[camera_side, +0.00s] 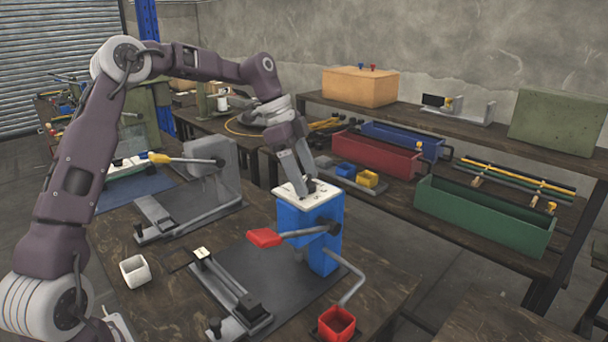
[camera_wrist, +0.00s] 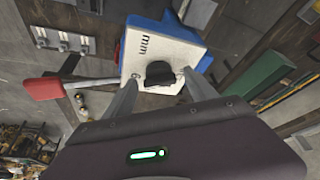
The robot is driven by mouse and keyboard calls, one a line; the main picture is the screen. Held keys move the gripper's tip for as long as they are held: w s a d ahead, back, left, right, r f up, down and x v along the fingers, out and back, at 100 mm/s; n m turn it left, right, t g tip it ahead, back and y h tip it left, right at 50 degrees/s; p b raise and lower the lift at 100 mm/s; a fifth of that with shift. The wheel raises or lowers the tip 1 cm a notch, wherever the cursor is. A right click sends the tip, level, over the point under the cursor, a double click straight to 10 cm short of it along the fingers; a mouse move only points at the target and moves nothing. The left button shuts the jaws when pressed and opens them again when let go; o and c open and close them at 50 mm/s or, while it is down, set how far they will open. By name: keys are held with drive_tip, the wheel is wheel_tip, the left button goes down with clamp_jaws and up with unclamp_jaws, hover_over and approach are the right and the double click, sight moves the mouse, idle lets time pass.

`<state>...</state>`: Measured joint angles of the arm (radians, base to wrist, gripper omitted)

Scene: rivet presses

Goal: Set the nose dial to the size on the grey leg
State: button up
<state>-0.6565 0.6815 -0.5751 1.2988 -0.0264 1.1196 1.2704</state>
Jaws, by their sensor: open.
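The blue press (camera_side: 322,225) stands on the bench with a white top plate (camera_side: 290,190). In the wrist view the plate (camera_wrist: 150,48) reads "mm", and a black nose dial (camera_wrist: 160,73) sits on it. Other marks beside the dial are too small or covered to read. My gripper (camera_side: 308,187) is open above the plate; in the wrist view its fingers (camera_wrist: 160,80) lie on either side of the dial. I cannot tell whether they touch it. A long grey leg (camera_side: 232,287) lies before the press with a small white label (camera_side: 202,253), unreadable here.
The press has a red-handled lever (camera_side: 265,238) sticking out left and a red cup (camera_side: 337,323) at front. A second grey press (camera_side: 212,170) with a yellow-handled lever stands behind. A shelf with red (camera_side: 375,155) and green (camera_side: 480,215) bins is at right.

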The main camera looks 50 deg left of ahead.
drive_tip(key=c, duration=1.4)
drive_tip(key=n+t+y, duration=0.1)
drive_tip(key=n, duration=0.3)
drive_tip(key=shift+s+d+n, duration=0.1)
drive_tip(key=shift+n, duration=0.2)
drive_tip(key=n+y, duration=0.1)
drive_tip(key=n, duration=0.1)
drive_tip(key=n+t+y, duration=0.1)
drive_tip(key=n, duration=0.2)
drive_tip(key=shift+d, duration=0.15)
drive_tip(key=n+y, duration=0.2)
drive_tip(key=n, duration=0.3)
drive_tip(key=shift+d+n, duration=0.15)
drive_tip(key=shift+n, duration=0.25)
drive_tip(key=n+y, duration=0.1)
drive_tip(key=n, duration=0.3)
drive_tip(key=shift+g+y, duration=0.4)
drive_tip(key=shift+n, duration=0.3)
